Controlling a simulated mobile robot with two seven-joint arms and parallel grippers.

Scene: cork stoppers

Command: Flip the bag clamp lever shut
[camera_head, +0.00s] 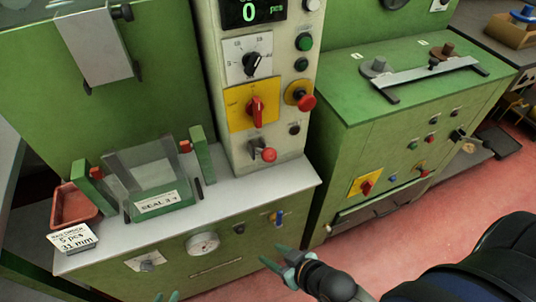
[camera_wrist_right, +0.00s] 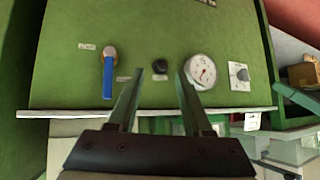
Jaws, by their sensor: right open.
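The likely bag clamp lever is a blue handle on a pale pivot (camera_head: 279,218), at the right of the bench's green front panel. It also shows in the right wrist view (camera_wrist_right: 107,80), which is upside down; there the handle points toward the worktop edge. My right gripper (camera_head: 279,262) is open and empty, below the lever in the head view and apart from it. In the wrist view its fingers (camera_wrist_right: 158,72) frame the black knob, with the lever outside them to the left. My left gripper (camera_head: 165,297) barely shows at the bottom edge, its two tips apart.
The panel also holds a round gauge (camera_head: 203,243) and a black knob (camera_head: 239,228). The grey worktop (camera_head: 240,192) juts above it, with a clear-sided fixture and a red tray (camera_head: 75,204). A green cabinet (camera_head: 395,140) stands right. Red floor between is open.

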